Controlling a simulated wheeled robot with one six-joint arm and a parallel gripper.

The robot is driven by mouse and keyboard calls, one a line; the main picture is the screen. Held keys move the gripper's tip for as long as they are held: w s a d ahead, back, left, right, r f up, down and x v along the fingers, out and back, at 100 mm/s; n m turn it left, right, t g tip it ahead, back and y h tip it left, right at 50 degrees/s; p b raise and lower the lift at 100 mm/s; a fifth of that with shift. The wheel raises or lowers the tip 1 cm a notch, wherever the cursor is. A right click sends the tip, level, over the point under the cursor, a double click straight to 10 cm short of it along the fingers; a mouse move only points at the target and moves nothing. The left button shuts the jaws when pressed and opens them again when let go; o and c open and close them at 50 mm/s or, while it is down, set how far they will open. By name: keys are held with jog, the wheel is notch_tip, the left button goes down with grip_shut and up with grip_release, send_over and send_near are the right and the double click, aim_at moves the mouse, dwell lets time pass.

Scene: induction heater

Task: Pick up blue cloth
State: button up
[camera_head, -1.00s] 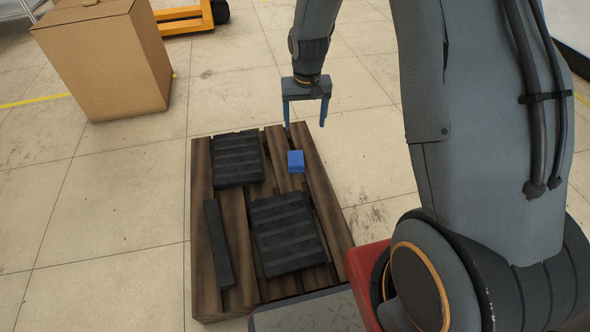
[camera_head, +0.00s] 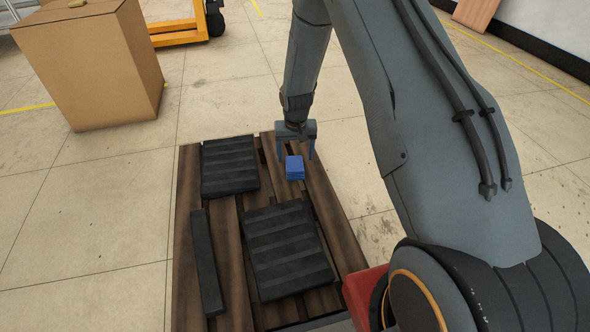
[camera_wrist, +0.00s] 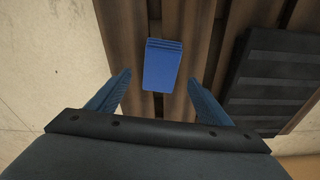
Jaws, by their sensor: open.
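The blue cloth (camera_head: 294,168) is a small folded stack lying on the wooden pallet (camera_head: 187,225), near its far right part. In the wrist view the blue cloth (camera_wrist: 162,66) lies ahead of the fingers, roughly centred between them. My gripper (camera_head: 296,152) is open and empty, low over the far end of the pallet, right by the cloth. In the wrist view my gripper's two blue fingers (camera_wrist: 160,85) are spread wider than the cloth, which is not gripped. Whether the fingertips reach down to the cloth's height is hard to tell.
Dark ribbed blocks lie on the pallet: one at back left (camera_head: 229,166), one at front right (camera_head: 287,250), and a narrow one at left (camera_head: 206,262). A large cardboard box (camera_head: 95,70) stands at back left. An orange pallet jack (camera_head: 180,32) is behind. Floor left is clear.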

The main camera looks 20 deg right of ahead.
aim_at(295, 164)
notch_tip(295, 164, down, 5)
jog(key=b, duration=0.3)
jog(key=shift+w, duration=0.15)
jog(key=shift+r, duration=0.1)
jog(key=c, duration=1.1)
jog(key=shift+c, duration=0.2)
notch_tip(295, 164, up, 10)
jog(key=p, duration=0.4)
jog(key=shift+p, duration=0.4)
